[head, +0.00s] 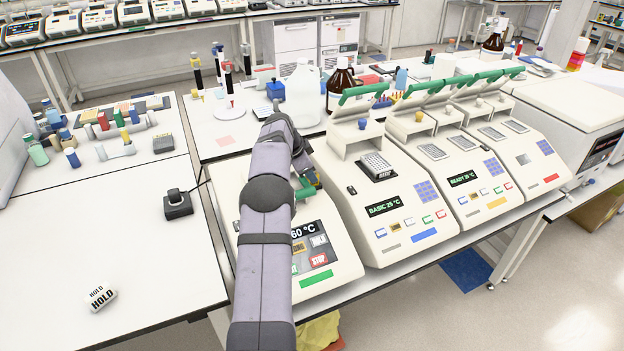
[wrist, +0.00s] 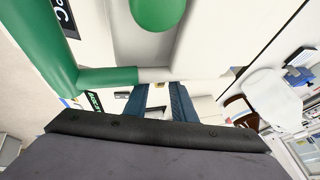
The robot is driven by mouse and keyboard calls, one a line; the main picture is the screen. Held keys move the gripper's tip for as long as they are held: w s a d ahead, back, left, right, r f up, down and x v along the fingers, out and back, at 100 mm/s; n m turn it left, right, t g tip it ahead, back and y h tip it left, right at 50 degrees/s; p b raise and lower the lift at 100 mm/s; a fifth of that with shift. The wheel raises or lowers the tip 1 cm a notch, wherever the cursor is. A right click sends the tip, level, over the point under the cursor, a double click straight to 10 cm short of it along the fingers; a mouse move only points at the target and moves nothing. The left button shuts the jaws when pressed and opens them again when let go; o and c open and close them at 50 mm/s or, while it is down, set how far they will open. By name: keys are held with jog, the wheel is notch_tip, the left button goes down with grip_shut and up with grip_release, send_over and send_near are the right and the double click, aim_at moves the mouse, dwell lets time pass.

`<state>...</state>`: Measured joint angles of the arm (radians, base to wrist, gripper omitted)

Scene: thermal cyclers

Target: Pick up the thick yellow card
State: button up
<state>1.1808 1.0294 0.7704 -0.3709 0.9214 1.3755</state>
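I cannot make out a thick yellow card for certain in either view. My gripper (wrist: 160,101) shows in the wrist view as two dark blue fingers, apart with a gap between them and nothing visibly held. In the head view my arm reaches over the leftmost thermal cycler (head: 338,252) and hides much of it. Its display reads 60 °C. A green handle (head: 305,188) shows beside my wrist, and green bars (wrist: 108,77) lie close to the fingers in the wrist view. A small yellow patch by my wrist is too small to identify.
More cyclers with raised green-edged lids stand to the right, one with a yellow strip (head: 496,204). A white jug (head: 303,95) and a brown bottle (head: 340,82) stand behind.

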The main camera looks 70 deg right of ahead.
jog(key=shift+x, duration=0.85)
jog(key=shift+c, duration=0.7)
grip_shut()
jog(key=shift+r, duration=0.15)
jog(key=shift+r, duration=0.15)
jog(key=shift+w+r, duration=0.1)
jog(key=shift+r, duration=0.05)
notch_tip(320, 180, up, 9)
jog(key=p, duration=0.1)
